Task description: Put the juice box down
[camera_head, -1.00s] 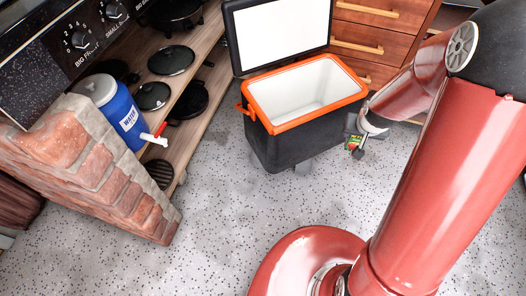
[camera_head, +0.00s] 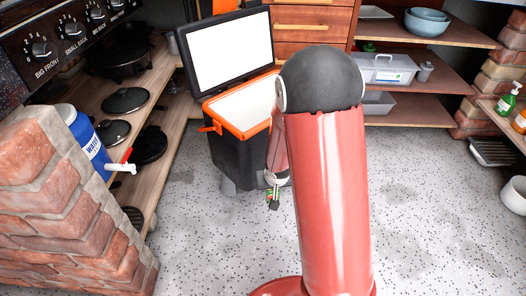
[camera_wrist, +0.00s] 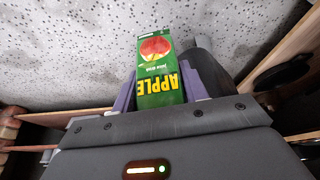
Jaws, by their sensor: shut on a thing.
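The juice box (camera_wrist: 158,70) is green, with a red apple picture and yellow "APPLE" lettering that reads upside down in the wrist view. My gripper (camera_wrist: 160,88) is shut on it, with a purple finger on each side. In the head view only a small part of the juice box (camera_head: 270,192) shows, beside my gripper (camera_head: 274,190) at the front right of the cooler. It is held in front of the speckled floor; its height above the floor is hard to tell. My arm hides part of this area.
An open black cooler (camera_head: 237,152) with an orange rim stands just left of my gripper, its lid up. A blue water jug (camera_head: 85,142) sits by a brick plinth (camera_head: 62,215) at left. Shelves (camera_head: 405,112) stand at the back. The right floor (camera_head: 440,210) is clear.

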